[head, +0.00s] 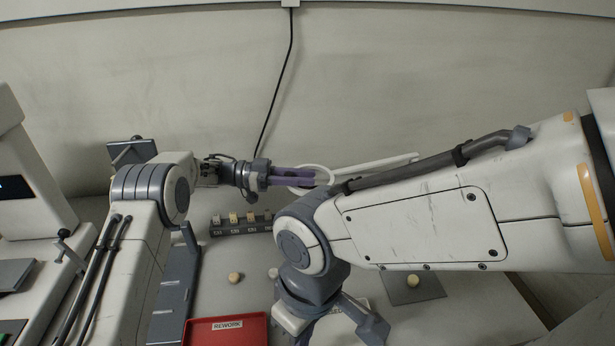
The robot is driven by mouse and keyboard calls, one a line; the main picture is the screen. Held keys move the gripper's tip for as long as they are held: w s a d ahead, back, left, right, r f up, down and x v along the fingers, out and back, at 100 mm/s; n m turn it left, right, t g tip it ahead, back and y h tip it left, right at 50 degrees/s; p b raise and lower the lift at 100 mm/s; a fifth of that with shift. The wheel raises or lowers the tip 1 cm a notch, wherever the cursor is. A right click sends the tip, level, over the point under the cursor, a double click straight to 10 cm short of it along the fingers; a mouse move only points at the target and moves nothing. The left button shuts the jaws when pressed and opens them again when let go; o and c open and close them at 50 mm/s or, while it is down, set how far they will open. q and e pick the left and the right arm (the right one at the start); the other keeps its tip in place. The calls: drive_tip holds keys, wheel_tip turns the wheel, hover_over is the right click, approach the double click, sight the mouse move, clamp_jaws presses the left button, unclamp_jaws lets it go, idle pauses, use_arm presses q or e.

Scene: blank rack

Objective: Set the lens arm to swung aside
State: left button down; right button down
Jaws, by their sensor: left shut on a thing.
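The lens arm (378,165) is a pale bar with a round ring at its left end, at the back centre of the head view. My left gripper (312,177) reaches in from the left with its purple fingers at the ring. It is shut on the lens arm at the ring's left side. The right part of the lens arm and its mount are partly hidden behind my right arm. My right arm crosses the right half of the view.
A dark rack (236,228) with several small blocks stands below my left gripper. A red REWORK tray (226,329) lies at the front. Round pale pieces (234,278) lie on the table, one on a grey plate (430,290) at right. A cable hangs down the back wall.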

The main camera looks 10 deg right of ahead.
use_arm(q)
drive_tip(key=shift+w+d, duration=0.15)
use_arm(e)
drive_tip(key=shift+w+d, duration=0.2)
drive_tip(key=shift+d, duration=0.15)
use_arm(q)
drive_tip(key=shift+w, duration=0.1)
drive_tip(key=c, duration=0.7)
unclamp_jaws()
drive_tip(key=shift+a, duration=0.35)
